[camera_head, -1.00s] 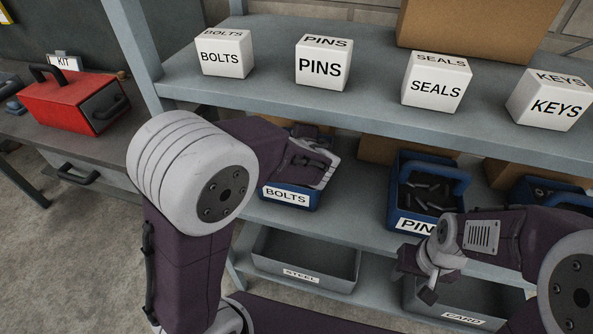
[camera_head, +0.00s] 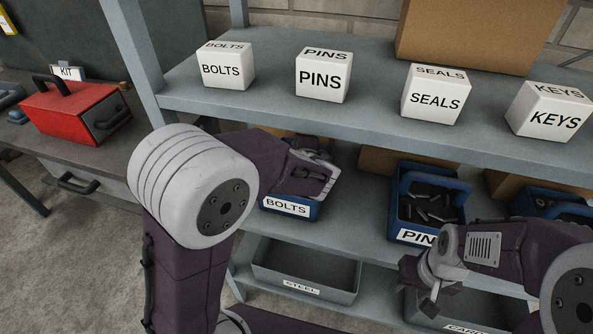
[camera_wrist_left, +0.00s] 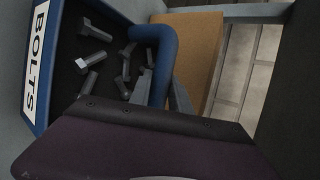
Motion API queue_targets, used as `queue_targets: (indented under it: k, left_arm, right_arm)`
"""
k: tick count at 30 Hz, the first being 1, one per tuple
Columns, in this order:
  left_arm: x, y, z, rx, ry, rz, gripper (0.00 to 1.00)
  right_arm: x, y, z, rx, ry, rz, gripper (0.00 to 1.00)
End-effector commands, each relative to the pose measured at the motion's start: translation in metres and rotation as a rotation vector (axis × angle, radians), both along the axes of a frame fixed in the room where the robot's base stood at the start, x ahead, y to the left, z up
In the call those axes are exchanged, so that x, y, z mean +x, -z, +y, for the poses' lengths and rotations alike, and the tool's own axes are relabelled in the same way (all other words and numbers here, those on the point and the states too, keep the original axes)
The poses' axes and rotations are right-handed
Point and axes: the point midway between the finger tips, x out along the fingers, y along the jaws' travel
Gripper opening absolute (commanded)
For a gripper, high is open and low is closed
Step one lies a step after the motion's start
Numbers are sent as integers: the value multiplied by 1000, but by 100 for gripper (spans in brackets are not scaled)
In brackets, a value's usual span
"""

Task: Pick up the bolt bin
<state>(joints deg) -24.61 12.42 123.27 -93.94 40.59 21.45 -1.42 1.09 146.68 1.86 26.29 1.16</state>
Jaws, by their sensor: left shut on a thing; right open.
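The bolt bin (camera_head: 291,208) is a blue bin with a white BOLTS label, on the middle shelf, mostly hidden behind my left arm. In the left wrist view the bin (camera_wrist_left: 57,108) shows dark inside with several loose grey bolts and a blue handle (camera_wrist_left: 166,62). My left gripper (camera_head: 318,172) is at the bin's handle and shut on it; its fingers (camera_wrist_left: 178,95) show beside the handle in the wrist view. My right gripper (camera_head: 425,283) is open and empty, in front of the lower shelf, below the pins bin.
The blue pins bin (camera_head: 404,236) stands to the right on the same shelf. White blocks marked BOLTS (camera_head: 222,68), PINS, SEALS and KEYS stand on the shelf above. A grey STEEL tray (camera_head: 340,290) is below. A red kit box (camera_head: 68,113) sits on the left bench.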

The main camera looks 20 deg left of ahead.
Motion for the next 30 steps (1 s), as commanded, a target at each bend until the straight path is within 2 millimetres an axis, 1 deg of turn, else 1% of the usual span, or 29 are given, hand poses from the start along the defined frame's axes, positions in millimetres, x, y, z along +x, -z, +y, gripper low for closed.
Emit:
queue_targets:
  k: [5,10,18,25,30]
  left_arm:
    - [1,-6,0,0,0,-4,0]
    - [1,-21,0,-1,0,-6,0]
    - [0,-39,0,-1,0,-6,0]
    - [-18,-37,-10,0,3,-5,0]
    - [-41,-37,-21,-1,5,-6,0]
  right_arm:
    - [0,-2,0,0,0,0,45]
    - [0,-8,0,0,0,0,45]
    - [0,-13,0,0,0,0,45]
    - [0,-9,0,0,0,0,45]
    - [0,-6,0,0,0,0,45]
